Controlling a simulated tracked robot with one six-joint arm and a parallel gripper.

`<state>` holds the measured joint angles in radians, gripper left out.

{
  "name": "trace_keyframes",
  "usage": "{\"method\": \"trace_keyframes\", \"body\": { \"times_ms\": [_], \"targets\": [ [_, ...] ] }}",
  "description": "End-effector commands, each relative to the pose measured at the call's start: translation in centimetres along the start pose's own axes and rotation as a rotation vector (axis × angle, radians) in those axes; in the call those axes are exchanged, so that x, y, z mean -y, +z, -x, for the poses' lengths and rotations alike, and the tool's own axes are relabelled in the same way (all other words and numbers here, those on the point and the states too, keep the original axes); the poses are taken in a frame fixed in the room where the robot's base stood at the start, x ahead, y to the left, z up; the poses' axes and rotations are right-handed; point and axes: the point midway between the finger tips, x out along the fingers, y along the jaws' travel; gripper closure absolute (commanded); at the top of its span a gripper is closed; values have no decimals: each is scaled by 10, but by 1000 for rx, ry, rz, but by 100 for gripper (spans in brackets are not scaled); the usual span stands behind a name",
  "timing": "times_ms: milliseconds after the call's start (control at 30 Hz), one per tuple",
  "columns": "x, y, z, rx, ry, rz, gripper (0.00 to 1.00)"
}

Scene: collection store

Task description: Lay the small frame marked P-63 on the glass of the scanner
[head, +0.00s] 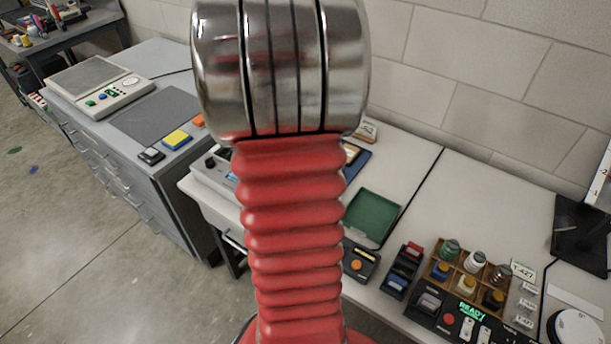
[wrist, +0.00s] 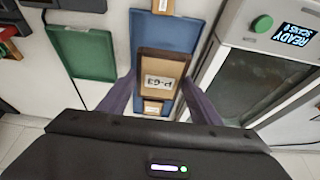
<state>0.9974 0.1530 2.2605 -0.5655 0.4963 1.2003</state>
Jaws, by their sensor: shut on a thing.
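The small frame marked P-63 (wrist: 161,68), brown-edged with a pale label, is between the two fingers of my gripper (wrist: 160,84) in the wrist view. My gripper is shut on it, over the blue tray (wrist: 167,32). The scanner (wrist: 232,45) is just right of the gripper, with a green button and a lit display beginning "READY". Its dark glass (wrist: 245,82) shows no frame on the visible part. In the head view the scanner (head: 213,172) is partly hidden by my arm, and my gripper is hidden.
Other small framed pieces lie in the blue tray, one labelled piece (wrist: 153,106) near the held frame. A green tray (head: 373,215) lies beside it, and it looks empty. A rack of jars (head: 467,270) stands farther right. The bench behind the green tray is clear.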

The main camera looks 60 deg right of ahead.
Motion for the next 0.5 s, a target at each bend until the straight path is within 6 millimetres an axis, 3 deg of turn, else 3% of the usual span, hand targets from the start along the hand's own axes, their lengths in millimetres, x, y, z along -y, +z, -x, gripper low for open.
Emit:
{"method": "trace_keyframes", "body": {
  "times_ms": [500],
  "targets": [
    [4,2,1,0,-6,13,69]
  ]
}}
